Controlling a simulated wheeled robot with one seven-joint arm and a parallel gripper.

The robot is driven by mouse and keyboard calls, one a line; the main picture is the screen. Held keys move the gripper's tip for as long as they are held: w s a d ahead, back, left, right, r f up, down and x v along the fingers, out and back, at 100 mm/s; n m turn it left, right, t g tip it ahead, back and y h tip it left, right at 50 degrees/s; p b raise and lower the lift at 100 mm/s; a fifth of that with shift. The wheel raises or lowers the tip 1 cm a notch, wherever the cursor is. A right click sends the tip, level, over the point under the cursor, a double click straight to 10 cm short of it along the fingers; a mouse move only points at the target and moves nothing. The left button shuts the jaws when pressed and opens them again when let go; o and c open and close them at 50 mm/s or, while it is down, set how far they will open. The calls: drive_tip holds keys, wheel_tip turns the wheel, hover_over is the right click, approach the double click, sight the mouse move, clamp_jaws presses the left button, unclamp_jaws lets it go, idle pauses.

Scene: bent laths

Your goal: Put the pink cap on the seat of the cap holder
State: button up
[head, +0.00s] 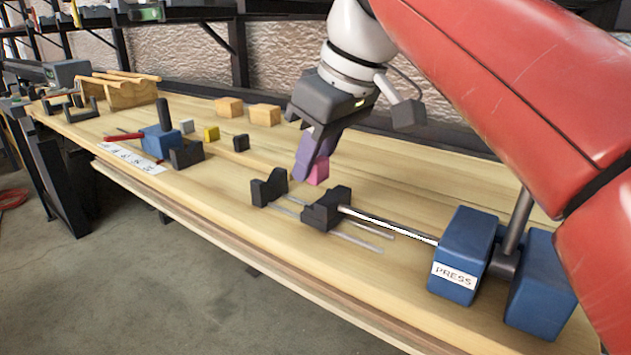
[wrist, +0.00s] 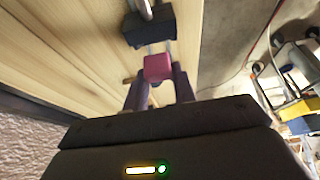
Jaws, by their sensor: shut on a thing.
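The pink cap (head: 319,172) is a small pink block held between the purple fingers of my gripper (head: 312,160). In the wrist view the cap (wrist: 158,67) sits at the fingertips, between both fingers. My gripper is shut on it, above the bench behind two dark notched blocks. One dark block (head: 268,188) stands at the left end of thin metal rails. The other dark block (head: 327,209) is on the end of the press rod and also shows in the wrist view (wrist: 149,27). No label shows which piece is the cap holder. The fingers partly hide the cap.
A blue press block (head: 461,255) labelled PRESS stands right, its rod (head: 390,224) running left. A blue block (head: 160,141) with a dark post, a dark block (head: 187,153), and a yellow cube (head: 211,133) stand left. Wooden blocks (head: 264,114) stand behind. The front bench is clear.

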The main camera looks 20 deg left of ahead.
sight(315, 181)
drive_tip(key=shift+f+b, duration=0.35)
drive_tip(key=shift+f, duration=1.3)
drive_tip(key=shift+f, duration=0.15)
drive_tip(key=o, duration=0.9)
drive_tip(key=shift+o, duration=0.2)
